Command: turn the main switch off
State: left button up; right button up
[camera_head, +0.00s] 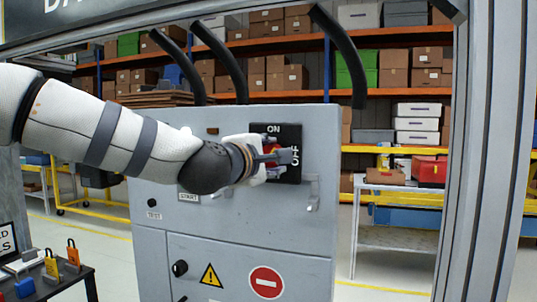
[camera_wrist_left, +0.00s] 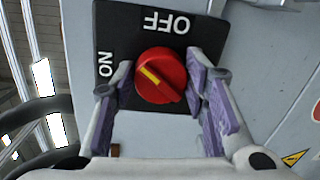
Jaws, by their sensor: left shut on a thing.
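The main switch is a red round knob with a yellow mark (camera_wrist_left: 158,76) on a black plate (camera_wrist_left: 205,30), which also shows in the head view (camera_head: 291,135). The plate reads ON at its top and OFF at its right in the head view. In the left wrist view the yellow mark points to the upper left, between ON and OFF. My left gripper (camera_head: 280,157) is at the plate, its purple-padded fingers on either side of the knob and shut on it. In the head view the gripper hides most of the knob. My right gripper is not in view.
The plate is on a grey cabinet (camera_head: 220,230) with START and TEST controls and warning signs. Thick black cables rise above its top. A small dark table (camera_head: 60,285) with padlocks stands at the lower left. A metal post (camera_head: 480,170) stands at the right.

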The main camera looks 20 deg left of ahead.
pick_arm(q)
jog(key=m+y, duration=0.1)
jog(key=m, duration=0.8)
jog(key=shift+m, duration=0.6)
dwell(0.3)
jog(key=o, duration=1.1)
jog(key=shift+f, duration=0.1)
jog(key=shift+o, duration=0.2)
jog(key=shift+s, duration=0.1)
jog(key=s+r, duration=0.1)
jog(key=s, duration=1)
jog(key=shift+s+a, duration=0.15)
jog(key=shift+s, duration=0.2)
